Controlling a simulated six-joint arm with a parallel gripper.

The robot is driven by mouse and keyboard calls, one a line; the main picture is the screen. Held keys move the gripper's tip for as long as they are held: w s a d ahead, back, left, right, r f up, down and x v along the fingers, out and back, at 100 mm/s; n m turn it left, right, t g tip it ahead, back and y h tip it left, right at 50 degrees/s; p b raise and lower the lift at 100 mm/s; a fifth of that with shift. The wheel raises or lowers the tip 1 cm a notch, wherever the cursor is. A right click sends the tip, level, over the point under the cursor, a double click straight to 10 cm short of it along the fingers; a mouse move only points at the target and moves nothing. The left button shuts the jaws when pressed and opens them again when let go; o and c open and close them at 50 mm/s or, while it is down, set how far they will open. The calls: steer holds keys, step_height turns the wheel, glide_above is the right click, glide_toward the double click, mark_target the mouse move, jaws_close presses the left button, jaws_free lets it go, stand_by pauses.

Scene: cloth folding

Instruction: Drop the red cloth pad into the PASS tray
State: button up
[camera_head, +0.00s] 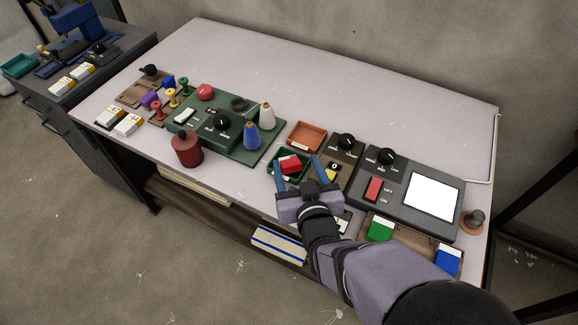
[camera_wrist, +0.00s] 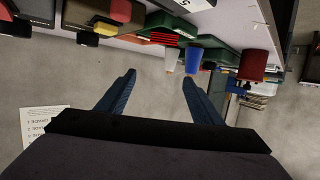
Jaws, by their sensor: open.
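The red cloth pad (camera_head: 291,164), with a white edge showing, lies in a small green tray (camera_head: 273,172) near the table's front edge. A rust-orange tray (camera_head: 306,136) stands just behind it and looks empty. I cannot read a PASS label on either tray. My gripper (camera_head: 297,167) is open, with its two blue fingers spread on either side of the pad in the head view. In the wrist view the gripper (camera_wrist: 158,78) has nothing between its fingers. Contact between fingers and tray cannot be told.
Right of the trays are a dial box (camera_head: 340,150) and a grey panel with a red switch (camera_head: 373,189). A brown tray holds a green pad (camera_head: 380,230) and a blue pad (camera_head: 447,262). A dark red canister (camera_head: 187,150) stands left. The table's back is clear.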

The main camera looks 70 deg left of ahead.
steer(key=shift+v, duration=1.25)
